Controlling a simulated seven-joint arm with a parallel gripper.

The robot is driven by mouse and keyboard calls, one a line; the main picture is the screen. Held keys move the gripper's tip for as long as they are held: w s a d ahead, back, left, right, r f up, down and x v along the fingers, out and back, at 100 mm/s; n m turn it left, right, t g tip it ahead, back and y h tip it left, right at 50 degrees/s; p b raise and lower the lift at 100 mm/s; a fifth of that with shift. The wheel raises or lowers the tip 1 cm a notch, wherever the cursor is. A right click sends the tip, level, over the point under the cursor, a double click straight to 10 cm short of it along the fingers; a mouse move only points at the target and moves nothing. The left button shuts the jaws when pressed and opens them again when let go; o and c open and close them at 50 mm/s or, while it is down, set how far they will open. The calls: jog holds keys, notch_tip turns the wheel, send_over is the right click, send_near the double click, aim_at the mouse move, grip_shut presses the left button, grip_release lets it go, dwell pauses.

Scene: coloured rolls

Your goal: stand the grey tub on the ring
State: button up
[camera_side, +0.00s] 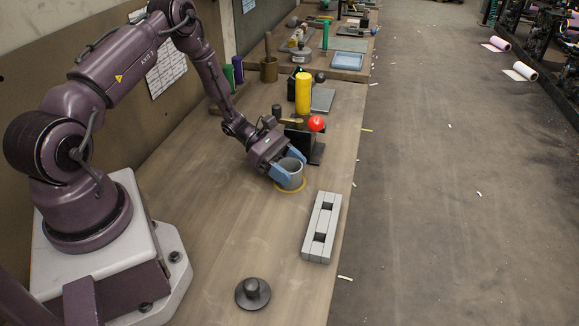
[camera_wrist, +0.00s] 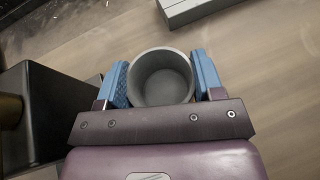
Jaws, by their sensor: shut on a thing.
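The grey tub (camera_side: 291,176) is upright, open end up, between the blue fingers of my gripper (camera_side: 288,167). In the wrist view the tub (camera_wrist: 160,101) shows its empty inside, with one finger on each side of it, and my gripper (camera_wrist: 161,72) is shut on it. The ring (camera_side: 290,191) is a thin yellow circle on the bench, showing around the foot of the tub in the side view. The tub is over the ring; I cannot tell whether its base touches down.
A black stand (camera_side: 317,153) with a red ball (camera_side: 316,123) is close behind the tub. A yellow cylinder (camera_side: 302,93) stands farther back. A grey slotted block (camera_side: 321,228) lies in front, right. A dark knobbed disc (camera_side: 253,293) lies near the front. The bench (camera_side: 215,220) between is clear.

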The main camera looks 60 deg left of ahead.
dwell(0.3)
jog(key=o, duration=1)
jog(key=shift+o, duration=0.2)
jog(key=shift+r, duration=0.3)
notch_tip(320, 180, up, 3)
jog(key=shift+f, duration=0.1)
jog(key=s+d+r, duration=0.3)
jog(key=s+r, duration=0.6)
jog(key=s, duration=0.4)
jog(key=shift+s+r, duration=0.3)
jog(key=shift+s, duration=0.05)
